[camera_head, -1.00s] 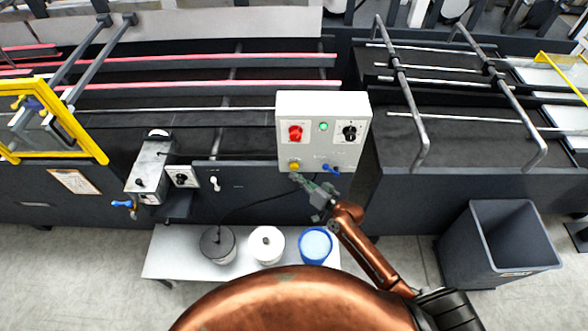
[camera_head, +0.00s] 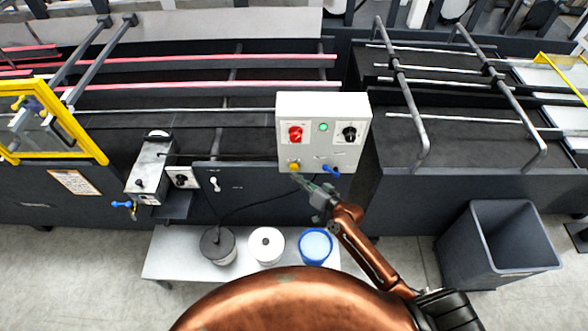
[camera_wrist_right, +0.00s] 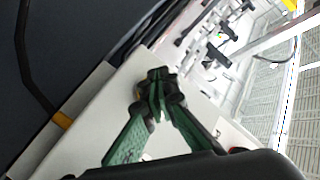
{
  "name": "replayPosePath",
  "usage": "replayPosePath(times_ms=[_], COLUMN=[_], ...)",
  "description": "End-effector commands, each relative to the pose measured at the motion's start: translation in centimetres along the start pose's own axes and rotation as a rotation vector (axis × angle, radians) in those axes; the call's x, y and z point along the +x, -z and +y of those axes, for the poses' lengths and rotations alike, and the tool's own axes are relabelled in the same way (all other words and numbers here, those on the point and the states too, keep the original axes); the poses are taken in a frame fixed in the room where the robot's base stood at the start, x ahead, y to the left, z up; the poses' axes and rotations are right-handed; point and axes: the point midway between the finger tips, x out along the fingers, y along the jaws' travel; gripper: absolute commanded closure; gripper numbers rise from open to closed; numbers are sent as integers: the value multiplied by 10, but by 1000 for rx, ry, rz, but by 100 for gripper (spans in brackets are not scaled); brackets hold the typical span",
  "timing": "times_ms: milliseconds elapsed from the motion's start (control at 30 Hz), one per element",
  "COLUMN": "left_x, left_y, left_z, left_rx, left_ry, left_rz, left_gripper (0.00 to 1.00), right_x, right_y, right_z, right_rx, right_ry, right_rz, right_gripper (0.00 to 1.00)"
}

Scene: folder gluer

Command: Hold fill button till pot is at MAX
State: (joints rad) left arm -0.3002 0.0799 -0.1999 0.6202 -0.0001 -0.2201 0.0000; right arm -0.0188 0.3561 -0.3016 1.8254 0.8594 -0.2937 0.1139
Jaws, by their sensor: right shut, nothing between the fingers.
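A white control box (camera_head: 341,103) on the machine's front carries a yellow button (camera_head: 294,166) at its lower left. My right gripper (camera_head: 301,181) is shut with nothing between its fingers, its tips just below and beside the yellow button; I cannot tell whether they touch it. In the right wrist view the closed green fingers (camera_wrist_right: 155,88) are against or close over the white box face (camera_wrist_right: 100,110), and they hide most of the button. Pots stand on the low shelf: a grey one (camera_head: 217,246), a white one (camera_head: 266,246) and a blue one (camera_head: 315,246). My left gripper is out of view.
A grey bin (camera_head: 499,247) stands at right. A dark cable runs to the grey pot.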

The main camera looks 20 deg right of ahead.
Motion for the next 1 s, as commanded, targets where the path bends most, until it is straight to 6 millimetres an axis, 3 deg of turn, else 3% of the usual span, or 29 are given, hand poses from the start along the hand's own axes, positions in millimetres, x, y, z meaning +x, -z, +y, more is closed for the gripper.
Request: replayPosePath(times_ms=[1000], left_x=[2], left_y=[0], left_z=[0], left_rx=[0], left_ry=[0], left_rz=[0], left_gripper=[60], right_x=[6], right_y=[5], right_z=[5], right_rx=[0], right_ry=[0], right_rz=[0], right_gripper=[100])
